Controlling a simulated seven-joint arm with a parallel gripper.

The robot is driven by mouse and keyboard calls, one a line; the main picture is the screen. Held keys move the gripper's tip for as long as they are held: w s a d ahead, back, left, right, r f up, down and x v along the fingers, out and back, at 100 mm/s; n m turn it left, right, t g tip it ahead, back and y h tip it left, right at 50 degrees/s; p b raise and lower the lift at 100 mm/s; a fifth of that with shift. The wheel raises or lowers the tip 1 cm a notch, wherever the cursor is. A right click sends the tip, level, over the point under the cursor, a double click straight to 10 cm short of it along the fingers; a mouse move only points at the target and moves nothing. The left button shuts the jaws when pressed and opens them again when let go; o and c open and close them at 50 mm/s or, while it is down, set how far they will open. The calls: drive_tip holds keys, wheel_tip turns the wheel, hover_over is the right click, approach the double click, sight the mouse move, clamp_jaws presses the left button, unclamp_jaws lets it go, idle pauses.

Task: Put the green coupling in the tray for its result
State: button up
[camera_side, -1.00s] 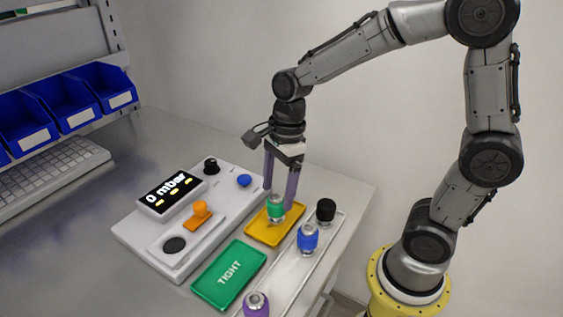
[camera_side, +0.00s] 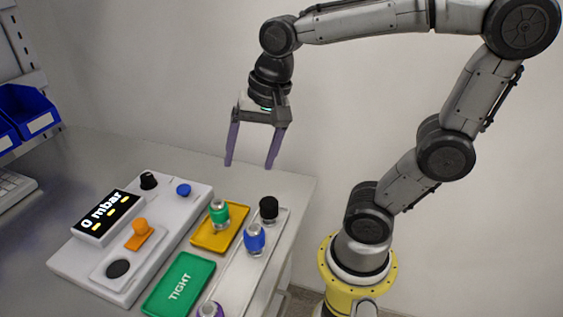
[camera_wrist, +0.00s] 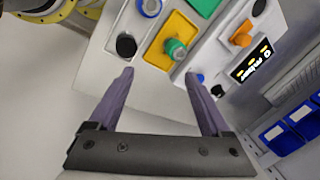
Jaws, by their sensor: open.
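The green coupling (camera_side: 219,213) stands upright in the yellow tray (camera_side: 207,240), with nothing holding it. It also shows in the wrist view (camera_wrist: 175,48), inside the yellow tray (camera_wrist: 184,23). A green tray (camera_side: 164,296) marked TIGHT lies in front of the yellow one. No lettering is readable on the yellow tray. My gripper (camera_side: 250,165) is open and empty, above and behind the trays, clear of the coupling. In the wrist view, its two purple fingers (camera_wrist: 162,78) are spread wide with nothing between them.
A tester (camera_side: 140,230) with a display reading 0 mbar, an orange clamp (camera_side: 139,228) and a blue button (camera_side: 183,189) stands left of the trays. A pale rack (camera_side: 238,273) at right holds black (camera_side: 268,208), blue (camera_side: 254,238) and purple (camera_side: 210,310) couplings.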

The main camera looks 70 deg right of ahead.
drive_tip(key=s+d+f+n+t, duration=0.1)
drive_tip(key=s+n, duration=0.5)
drive_tip(key=n, duration=0.6)
drive_tip(key=shift+s+f+t+h, duration=0.2)
drive_tip(key=shift+s+t+h, duration=0.15)
drive_tip(key=shift+t, duration=0.45)
